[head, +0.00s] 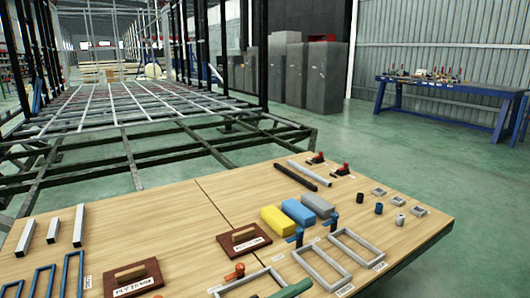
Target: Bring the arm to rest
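Neither of my arms nor my grippers shows in the head view. The wooden work table (160,205) fills the lower part of the view, with tools and parts laid out on it. The trailer chassis (130,140), a dark steel frame with a lighter grid on it, stands behind the table at the left.
The table holds yellow (278,221), blue (298,212) and grey (318,205) blocks, two brown wooden floats (244,239), grey frames (321,264) and metal bars (52,230). Grey cabinets (322,77) and a blue workbench (447,87) stand behind. Green floor between is clear.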

